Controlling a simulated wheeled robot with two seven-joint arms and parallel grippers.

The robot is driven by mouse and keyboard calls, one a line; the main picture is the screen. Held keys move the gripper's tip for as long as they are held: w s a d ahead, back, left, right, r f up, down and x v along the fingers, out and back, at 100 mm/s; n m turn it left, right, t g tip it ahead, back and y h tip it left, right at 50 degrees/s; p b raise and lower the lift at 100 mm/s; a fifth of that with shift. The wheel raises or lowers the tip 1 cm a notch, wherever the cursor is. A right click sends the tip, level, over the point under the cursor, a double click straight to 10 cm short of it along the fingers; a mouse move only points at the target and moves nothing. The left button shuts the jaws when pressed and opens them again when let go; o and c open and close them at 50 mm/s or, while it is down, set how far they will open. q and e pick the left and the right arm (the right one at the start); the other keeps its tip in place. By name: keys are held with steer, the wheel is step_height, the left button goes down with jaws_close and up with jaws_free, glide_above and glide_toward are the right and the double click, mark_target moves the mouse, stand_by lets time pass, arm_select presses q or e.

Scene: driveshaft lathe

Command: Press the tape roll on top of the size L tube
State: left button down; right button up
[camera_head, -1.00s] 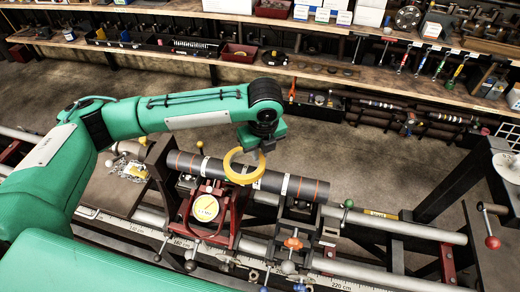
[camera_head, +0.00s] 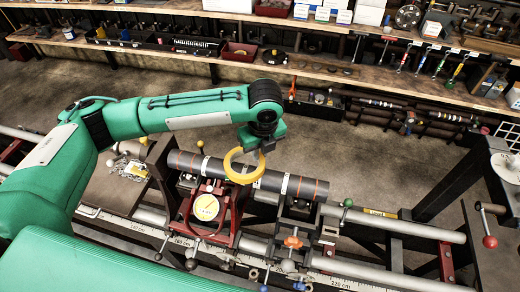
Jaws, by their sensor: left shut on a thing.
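The tube (camera_head: 300,188) is a dark grey cylinder with pale bands and thin orange lines. It lies on its side across the red and black supports of the lathe; I cannot read a size mark on it. The yellow tape roll (camera_head: 230,166) is a ring standing on edge at the middle of the tube, in front of its upper side. It overlaps the tube in the picture, and I cannot tell whether they touch. My left gripper (camera_head: 258,152) is shut on the upper right rim of the tape roll. My right gripper is not in view.
A red clamp (camera_head: 207,208) with a round yellow dial stands under the tube. Lathe rails (camera_head: 420,230) with a scale run along the front. A lever with a red knob (camera_head: 490,241) stands at the right. Shelves (camera_head: 330,68) with tools line the back.

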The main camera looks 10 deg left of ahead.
arm_select(q)
steer(key=shift+f+p, duration=0.25)
steer(key=shift+p, duration=0.85)
stand_by(2.7)
steer(key=shift+f, duration=0.35)
stand_by(2.8)
steer(key=shift+r, duration=3.55)
